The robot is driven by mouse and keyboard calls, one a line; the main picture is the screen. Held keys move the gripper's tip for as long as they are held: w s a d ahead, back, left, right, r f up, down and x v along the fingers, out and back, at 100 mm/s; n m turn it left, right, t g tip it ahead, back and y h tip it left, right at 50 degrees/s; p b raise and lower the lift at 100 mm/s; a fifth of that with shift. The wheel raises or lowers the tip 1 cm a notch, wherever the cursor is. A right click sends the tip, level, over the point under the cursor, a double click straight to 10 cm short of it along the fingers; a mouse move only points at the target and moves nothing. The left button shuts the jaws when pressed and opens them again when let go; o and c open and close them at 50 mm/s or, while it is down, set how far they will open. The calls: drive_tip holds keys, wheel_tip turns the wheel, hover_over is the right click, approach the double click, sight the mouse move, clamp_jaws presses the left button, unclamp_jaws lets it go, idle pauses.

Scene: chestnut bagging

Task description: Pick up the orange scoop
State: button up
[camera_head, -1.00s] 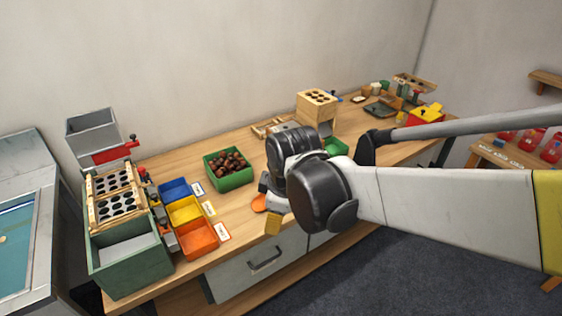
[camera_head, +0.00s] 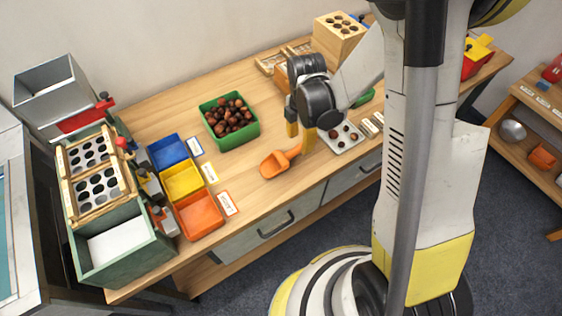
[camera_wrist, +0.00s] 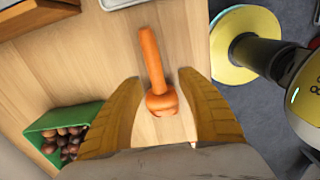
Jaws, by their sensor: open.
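The orange scoop (camera_head: 277,163) lies on the wooden table near its front edge, its bowl to the left and its handle pointing up and right in the head view. My gripper (camera_head: 300,138) is over the handle end, with its yellow fingers pointing down. In the wrist view the scoop (camera_wrist: 153,62) shows between the two spread fingers of my gripper (camera_wrist: 160,112). The gripper is open and holds nothing.
A green bin of chestnuts (camera_head: 257,136) stands behind and left of the scoop. Blue (camera_head: 168,152), yellow (camera_head: 182,181) and orange (camera_head: 199,214) trays are further left. A small tray with a few chestnuts (camera_head: 352,148) lies just right of my gripper. Bare tabletop lies left of the scoop.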

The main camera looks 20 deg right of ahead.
sight(296, 149)
drive_tip(key=f+b, duration=0.2)
drive_tip(key=f, duration=0.1)
drive_tip(key=f+b, duration=0.1)
drive_tip(key=f, duration=0.1)
drive_tip(key=shift+w+a+f, duration=0.15)
drive_tip(key=shift+w+a, duration=0.15)
drive_tip(key=shift+a, duration=0.05)
clamp_jaws()
